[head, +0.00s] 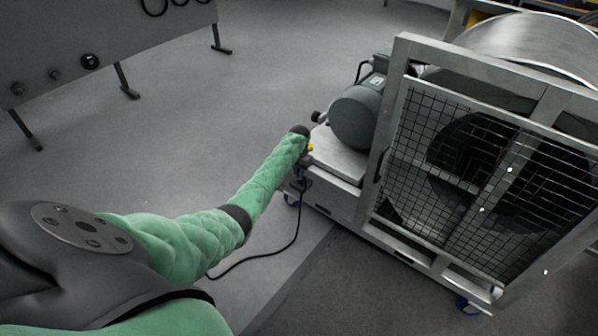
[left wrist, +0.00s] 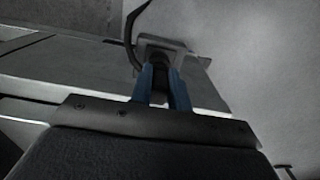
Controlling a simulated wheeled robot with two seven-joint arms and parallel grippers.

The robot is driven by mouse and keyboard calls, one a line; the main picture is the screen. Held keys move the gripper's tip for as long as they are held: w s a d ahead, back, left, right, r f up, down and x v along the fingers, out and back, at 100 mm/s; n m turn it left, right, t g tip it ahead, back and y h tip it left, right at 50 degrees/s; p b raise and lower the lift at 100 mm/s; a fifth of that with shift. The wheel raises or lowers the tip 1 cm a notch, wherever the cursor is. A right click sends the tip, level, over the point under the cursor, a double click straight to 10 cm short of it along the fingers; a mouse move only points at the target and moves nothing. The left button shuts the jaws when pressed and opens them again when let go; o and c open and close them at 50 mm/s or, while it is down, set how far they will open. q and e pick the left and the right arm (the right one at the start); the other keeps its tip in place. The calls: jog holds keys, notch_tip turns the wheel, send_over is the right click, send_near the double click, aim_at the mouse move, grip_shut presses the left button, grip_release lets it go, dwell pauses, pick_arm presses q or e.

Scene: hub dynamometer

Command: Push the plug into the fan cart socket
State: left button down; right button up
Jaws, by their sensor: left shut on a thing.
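My left gripper (left wrist: 161,90) shows two blue fingers in the left wrist view, shut on the dark plug (left wrist: 160,72). A grey box-like fitting (left wrist: 178,48), which looks like the fan cart socket, is right behind the plug. I cannot tell whether the plug is apart from it, touching it or inside it. In the head view the left gripper (head: 303,166) is at the near left corner of the fan cart (head: 335,208), mostly hidden by my green sleeve. A black cable (head: 285,247) hangs from there to the floor. My right gripper is not in view.
The cart carries a green-grey motor (head: 357,112) and a fan behind a wire mesh (head: 425,150), and stands on blue casters. A grey panel (head: 90,45) on legs stands at the upper left. The floor between them is clear.

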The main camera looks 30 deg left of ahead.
pick_arm(q)
jog(key=shift+f, duration=0.25)
jog(key=c, duration=1.3)
grip_release()
jog(key=shift+o, duration=0.2)
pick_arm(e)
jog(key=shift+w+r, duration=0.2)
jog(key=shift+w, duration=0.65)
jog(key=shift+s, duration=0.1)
